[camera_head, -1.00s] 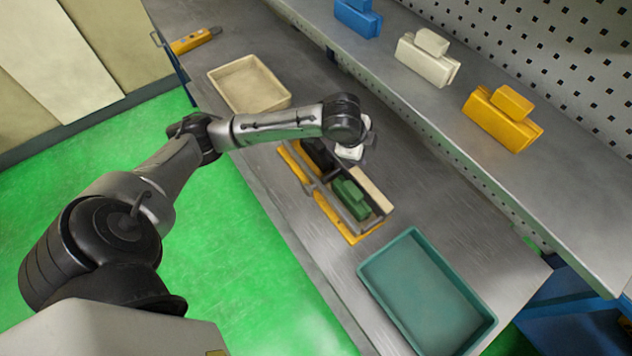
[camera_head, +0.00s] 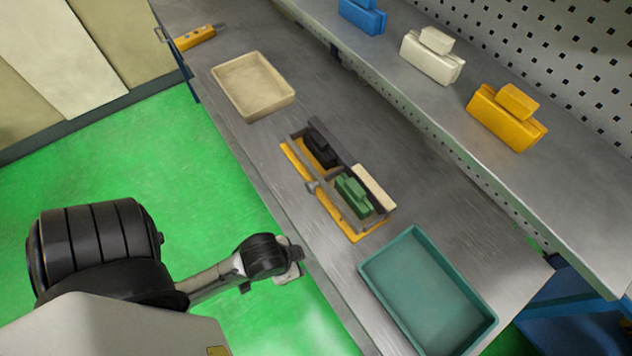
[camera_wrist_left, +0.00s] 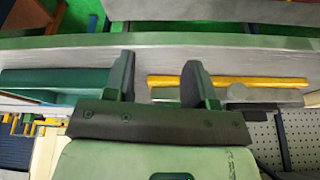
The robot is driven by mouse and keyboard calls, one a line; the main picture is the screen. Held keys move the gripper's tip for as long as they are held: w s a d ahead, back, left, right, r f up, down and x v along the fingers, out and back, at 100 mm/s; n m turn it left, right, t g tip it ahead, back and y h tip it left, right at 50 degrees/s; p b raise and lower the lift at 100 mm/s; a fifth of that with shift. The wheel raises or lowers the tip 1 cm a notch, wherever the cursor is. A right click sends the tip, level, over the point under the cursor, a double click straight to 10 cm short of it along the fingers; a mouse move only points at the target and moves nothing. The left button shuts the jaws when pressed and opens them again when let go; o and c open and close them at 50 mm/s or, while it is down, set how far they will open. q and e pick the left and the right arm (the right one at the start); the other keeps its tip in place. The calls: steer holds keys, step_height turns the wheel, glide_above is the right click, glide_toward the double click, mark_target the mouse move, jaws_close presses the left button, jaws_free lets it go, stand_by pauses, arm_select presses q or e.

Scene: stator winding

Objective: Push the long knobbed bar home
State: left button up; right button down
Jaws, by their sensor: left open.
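The fixture has a yellow base (camera_head: 352,233) and holds a black block (camera_head: 319,148) and a green block (camera_head: 353,194). My left gripper (camera_head: 297,262) is by the table's front edge, apart from the bar. In the left wrist view my left gripper (camera_wrist_left: 160,80) is open and empty. My right gripper is not in view.
A teal tray (camera_head: 484,330) stands right of the fixture, and a beige tray (camera_head: 219,92) at the far left. A pale strip (camera_head: 374,188) lies along the fixture's back side. Blue, white and yellow blocks stand on the shelf behind. Bare table surrounds the fixture.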

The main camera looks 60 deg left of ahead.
arm_select(q)
steer(key=shift+s+f, duration=0.15)
steer(key=shift+s, duration=0.15)
